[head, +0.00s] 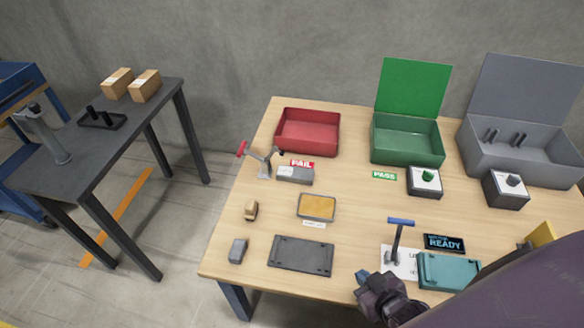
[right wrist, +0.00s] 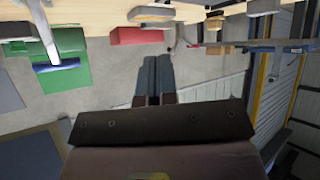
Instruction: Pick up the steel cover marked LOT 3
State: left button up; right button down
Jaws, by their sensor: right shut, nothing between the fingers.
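No LOT 3 marking is readable, so I cannot tell which piece is the steel cover. Grey candidates on the wooden table are a small grey block (head: 238,250) at the front left, a flat dark grey plate (head: 301,256) with small corner holes, and a grey box (head: 295,174) by the FAIL sign. My right gripper (head: 363,277) is shut and empty, at the table's front side, right of the plate and left of the teal tray (head: 449,271). Its closed fingers also show in the right wrist view (right wrist: 154,75). My left gripper is not in view.
Red bin (head: 308,132), open green box (head: 406,140) and open grey case (head: 520,155) line the back. A yellow-filled tray (head: 317,206) sits mid-table. A dark side table (head: 95,140) stands left.

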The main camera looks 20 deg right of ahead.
aim_at(295, 175)
jog(key=l+z, duration=0.15)
jog(key=z, duration=0.25)
jog(key=l+z, duration=0.1)
jog(key=z, duration=0.25)
jog(key=i+j, duration=0.05)
